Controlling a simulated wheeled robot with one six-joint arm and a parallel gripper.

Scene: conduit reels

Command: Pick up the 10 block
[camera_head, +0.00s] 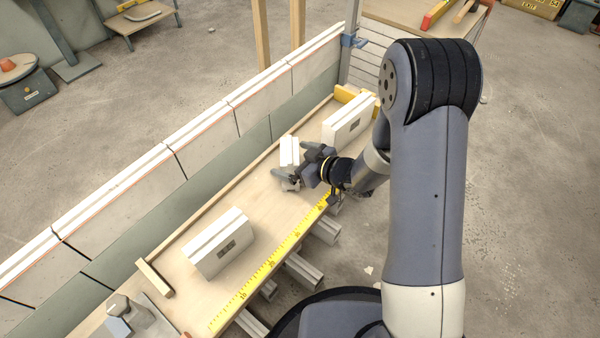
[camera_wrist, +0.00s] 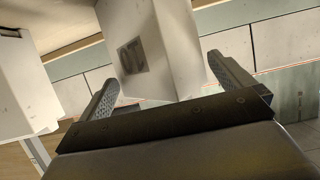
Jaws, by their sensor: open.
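The 10 block (camera_wrist: 145,50) is a white block with a dark label, which looks like a 10 turned over in the wrist view. It stands between and beyond the two fingers of my gripper (camera_wrist: 161,78). In the head view a small white block (camera_head: 288,156) stands on the wooden bench, with my gripper (camera_head: 300,167) right at its near side; its label is hidden there. My gripper is open, with one finger to either side of the block. I cannot tell whether the fingers touch it.
A longer white block (camera_head: 218,243) with a dark label stands on the bench (camera_head: 185,285) at lower left. Another (camera_head: 348,119) stands toward the far end, beyond my gripper. A yellow measuring tape (camera_head: 270,264) runs along the near edge. A panelled wall (camera_head: 205,130) borders the far side.

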